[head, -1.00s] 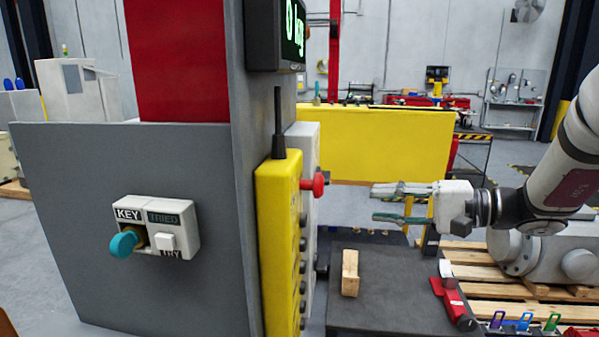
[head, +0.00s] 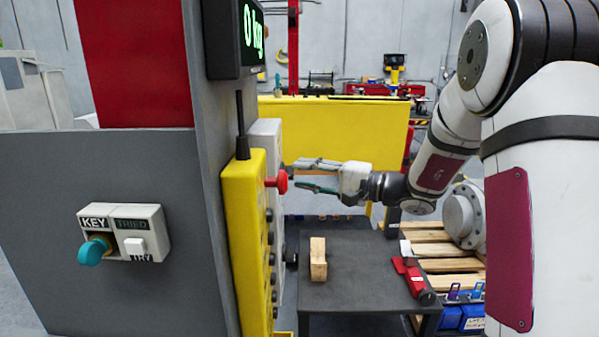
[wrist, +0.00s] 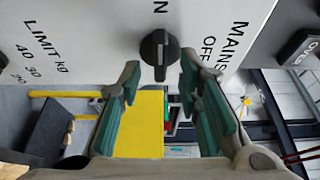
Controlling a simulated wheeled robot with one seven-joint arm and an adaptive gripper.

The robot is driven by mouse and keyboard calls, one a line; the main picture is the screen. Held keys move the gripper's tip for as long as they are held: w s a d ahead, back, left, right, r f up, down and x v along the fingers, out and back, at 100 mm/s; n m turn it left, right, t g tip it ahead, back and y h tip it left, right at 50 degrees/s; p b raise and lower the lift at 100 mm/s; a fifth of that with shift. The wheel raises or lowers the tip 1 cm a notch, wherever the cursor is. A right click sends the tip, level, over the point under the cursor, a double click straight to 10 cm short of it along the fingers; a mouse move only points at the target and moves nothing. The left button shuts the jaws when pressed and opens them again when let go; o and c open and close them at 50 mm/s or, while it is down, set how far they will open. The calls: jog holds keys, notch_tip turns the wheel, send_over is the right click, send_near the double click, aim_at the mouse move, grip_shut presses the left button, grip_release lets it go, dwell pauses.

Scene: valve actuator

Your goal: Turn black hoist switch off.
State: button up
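A black rotary knob (wrist: 160,47) sits on a white panel (wrist: 95,25) at the top of the wrist view, between the lettering "MAINS OFF" and a cut-off "N". My gripper (wrist: 159,66) is open and empty, its green-padded fingers to the left and right of the knob in the picture. I cannot tell whether they touch it. In the head view my gripper (head: 300,174) points left towards the white control box (head: 266,132), close to a red mushroom button (head: 277,182). The mains knob cannot be made out there.
A yellow pendant (head: 245,225) with an antenna hangs on the grey cabinet, below a "0 kg" display (head: 236,38). A KEY/TRY box (head: 125,232) is on the cabinet's front. A dark table (head: 355,262) below holds a wooden block (head: 318,259) and a red tool (head: 412,278).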

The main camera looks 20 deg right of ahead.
jog(key=shift+x, duration=1.05)
grip_shut()
jog(key=shift+m, duration=0.3)
jog(key=shift+w+d+r+m+g+h+p, duration=0.1)
jog(key=shift+w+r+m+g+h+p, duration=0.1)
jog(key=shift+m+g, duration=1.5)
jog(key=shift+w+a+r+m+g+h+p, duration=0.15)
jog(key=shift+m+g, duration=0.6)
jog(key=shift+m, duration=1.8)
jog(key=shift+w+d+r+m+g+h+p, duration=0.2)
jog(key=shift+m+g, duration=1.05)
jog(key=shift+m, duration=0.9)
jog(key=shift+s+f, duration=0.15)
